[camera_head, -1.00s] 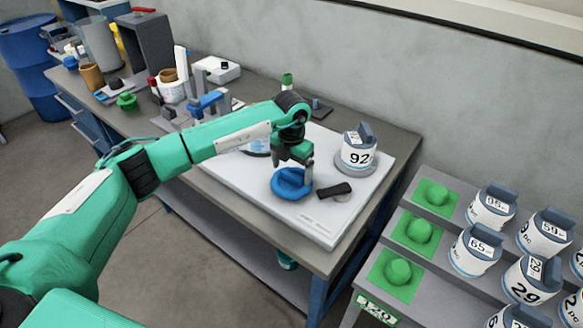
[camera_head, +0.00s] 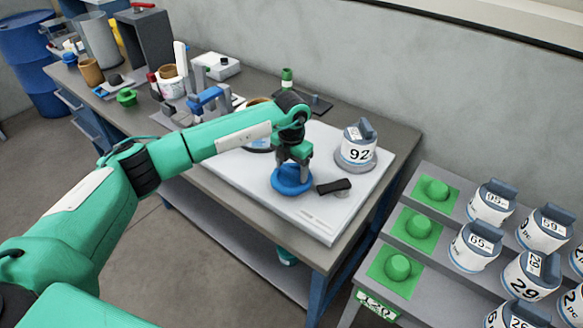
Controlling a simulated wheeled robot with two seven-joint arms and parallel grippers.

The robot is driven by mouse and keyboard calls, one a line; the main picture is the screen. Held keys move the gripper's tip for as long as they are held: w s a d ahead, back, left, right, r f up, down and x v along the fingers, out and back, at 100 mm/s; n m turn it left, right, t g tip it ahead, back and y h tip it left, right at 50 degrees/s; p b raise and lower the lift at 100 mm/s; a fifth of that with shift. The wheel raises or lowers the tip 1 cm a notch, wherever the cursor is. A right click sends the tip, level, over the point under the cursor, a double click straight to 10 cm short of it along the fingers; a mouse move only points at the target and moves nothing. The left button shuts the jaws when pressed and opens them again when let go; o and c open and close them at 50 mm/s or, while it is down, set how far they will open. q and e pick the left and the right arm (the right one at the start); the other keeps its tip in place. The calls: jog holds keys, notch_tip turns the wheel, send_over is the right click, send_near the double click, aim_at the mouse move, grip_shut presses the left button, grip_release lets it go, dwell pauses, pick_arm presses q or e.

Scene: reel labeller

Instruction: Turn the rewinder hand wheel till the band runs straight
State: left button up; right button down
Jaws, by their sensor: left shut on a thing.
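The blue hand wheel (camera_head: 291,181) lies on the white plate (camera_head: 325,228) on the bench. My left gripper (camera_head: 292,172) is above it, with its fingers pointing down and shut on the hand wheel. A reel marked 92 (camera_head: 357,153) stands on a round grey base at the right of the plate. My left forearm hides part of the plate and most of another round blue-edged piece (camera_head: 258,147) behind it. I cannot make out the band's run. My right gripper is not in view.
A black handle-like piece (camera_head: 334,186) lies just right of the wheel. A stepped rack (camera_head: 405,265) with several numbered reels and green pads stands at the right. Tools and containers, including a blue clamp (camera_head: 207,98), crowd the bench at the left.

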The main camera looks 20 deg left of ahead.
pick_arm(q)
jog(key=shift+f+m+b, duration=0.1)
jog(key=shift+m+b, duration=0.3)
jog(key=shift+b, duration=0.2)
jog(key=m+b, duration=0.2)
jog(key=shift+b, duration=0.3)
jog(key=m+b, duration=0.4)
jog(key=shift+m, duration=0.4)
jog(key=shift+m+b, duration=0.95)
jog(key=shift+m, duration=0.35)
jog(key=shift+r+m, duration=0.25)
jog(key=shift+m, duration=0.05)
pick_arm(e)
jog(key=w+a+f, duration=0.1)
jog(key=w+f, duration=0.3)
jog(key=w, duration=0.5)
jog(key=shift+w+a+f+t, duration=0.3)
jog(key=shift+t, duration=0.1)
pick_arm(q)
jog(key=o, duration=1)
